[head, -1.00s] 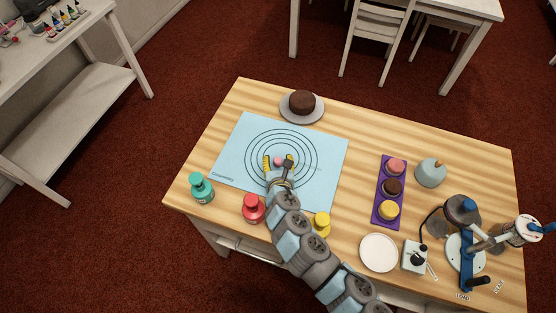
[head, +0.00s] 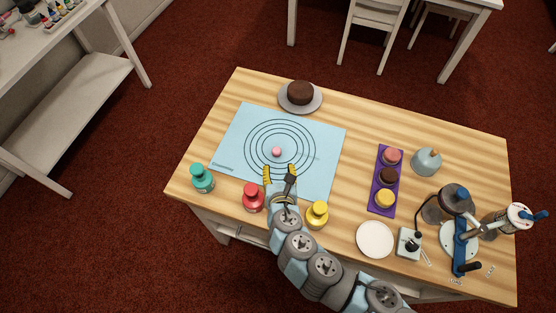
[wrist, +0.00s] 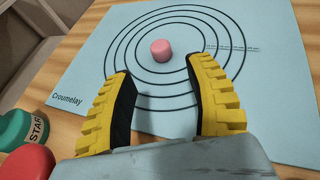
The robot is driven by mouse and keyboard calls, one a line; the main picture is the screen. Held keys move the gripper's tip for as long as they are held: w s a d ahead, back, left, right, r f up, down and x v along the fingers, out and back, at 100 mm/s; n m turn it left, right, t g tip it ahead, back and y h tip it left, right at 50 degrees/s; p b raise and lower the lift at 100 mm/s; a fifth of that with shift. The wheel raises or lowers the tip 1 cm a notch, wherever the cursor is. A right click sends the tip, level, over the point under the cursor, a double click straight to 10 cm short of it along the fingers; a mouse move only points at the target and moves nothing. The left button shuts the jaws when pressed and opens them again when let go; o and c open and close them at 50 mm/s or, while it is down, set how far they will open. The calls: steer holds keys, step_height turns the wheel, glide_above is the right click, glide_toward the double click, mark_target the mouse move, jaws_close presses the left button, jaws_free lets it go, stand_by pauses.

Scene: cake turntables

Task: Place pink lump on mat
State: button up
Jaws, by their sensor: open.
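The pink lump (head: 276,152) sits on the light blue mat (head: 321,181), near the middle of the mat's printed rings. It also shows in the wrist view (wrist: 161,49), beyond my fingertips and inside the inner ring. My gripper (head: 280,171) is open and empty, with yellow and black fingers spread apart over the near part of the mat. In the wrist view my gripper (wrist: 162,88) has a clear gap between its fingers, and the lump is apart from both of them. Nothing hides the lump.
A cake on a turntable (head: 299,105) is behind the mat. A purple tray (head: 377,206) with cakes, a white plate (head: 375,239) and a blue-handled device (head: 460,240) are to the right.

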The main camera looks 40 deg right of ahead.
steer(key=shift+v, duration=1)
steer(key=shift+r, duration=0.1)
